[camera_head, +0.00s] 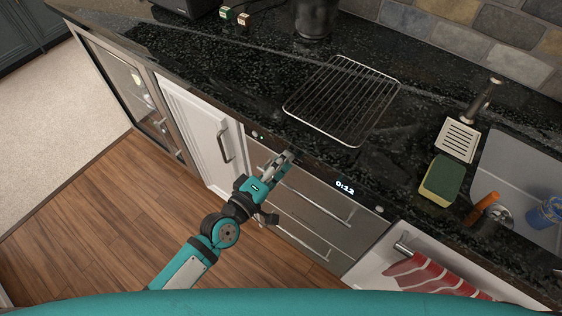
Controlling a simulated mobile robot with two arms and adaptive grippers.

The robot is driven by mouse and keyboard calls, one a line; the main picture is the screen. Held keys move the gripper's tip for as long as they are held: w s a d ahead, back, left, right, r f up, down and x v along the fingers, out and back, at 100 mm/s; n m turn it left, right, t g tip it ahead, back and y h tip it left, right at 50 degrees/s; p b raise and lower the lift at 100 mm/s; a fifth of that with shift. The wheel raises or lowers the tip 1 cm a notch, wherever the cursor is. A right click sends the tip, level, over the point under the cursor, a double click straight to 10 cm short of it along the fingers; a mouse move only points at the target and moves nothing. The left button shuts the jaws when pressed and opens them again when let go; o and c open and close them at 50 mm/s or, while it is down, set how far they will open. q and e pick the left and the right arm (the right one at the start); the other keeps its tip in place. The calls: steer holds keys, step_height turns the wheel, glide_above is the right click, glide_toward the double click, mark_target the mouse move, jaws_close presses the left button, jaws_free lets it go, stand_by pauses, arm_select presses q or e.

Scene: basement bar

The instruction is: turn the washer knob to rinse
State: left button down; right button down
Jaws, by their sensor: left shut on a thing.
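The washer (318,205) is a steel-fronted appliance under the dark counter, with drawer-like handles and a lit display (345,187) reading 0:12. My left gripper (284,158) reaches its control panel from the lower left, left of the display. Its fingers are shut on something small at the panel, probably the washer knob. The fingers cover that thing, so its shape and pointer setting cannot be read. No rinse marking is legible. My right gripper is not in view.
A wire rack (343,101) lies on the black counter (215,75) above the washer. A sponge (441,181), a slotted spatula (459,138) and a sink (509,164) are at right. A striped towel (428,272) hangs at lower right. A white cabinet (200,128) stands left.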

arm_select(q)
steer(key=c, duration=1)
jaws_free()
steer(key=v, duration=0.8)
steer(key=shift+w, duration=0.1)
steer(key=s+a+f+m+g+y, duration=0.2)
steer(key=a+f, duration=0.2)
steer(key=f, duration=0.6)
steer(key=s+a+f+m+g+y, duration=0.15)
steer(key=a+f, duration=0.25)
steer(key=f, duration=0.5)
steer(key=s+a+f+m+g+y, duration=0.1)
steer(key=a+f+m+y, duration=0.15)
steer(key=f, duration=0.75)
steer(key=s+a+f+m+g+y, duration=0.1)
steer(key=s+a+f+g, duration=0.1)
steer(key=s+f, duration=0.4)
steer(key=s+a+f+m+g+y, duration=0.1)
steer(key=s+f, duration=0.5)
steer(key=s, duration=0.7)
steer(key=s+a+f+m+g+y, duration=0.2)
steer(key=s+a+f+g, duration=0.3)
steer(key=s, duration=0.4)
steer(key=shift+s+f+m, duration=0.25)
steer(key=shift+f+m, duration=0.25)
steer(key=shift+f, duration=0.15)
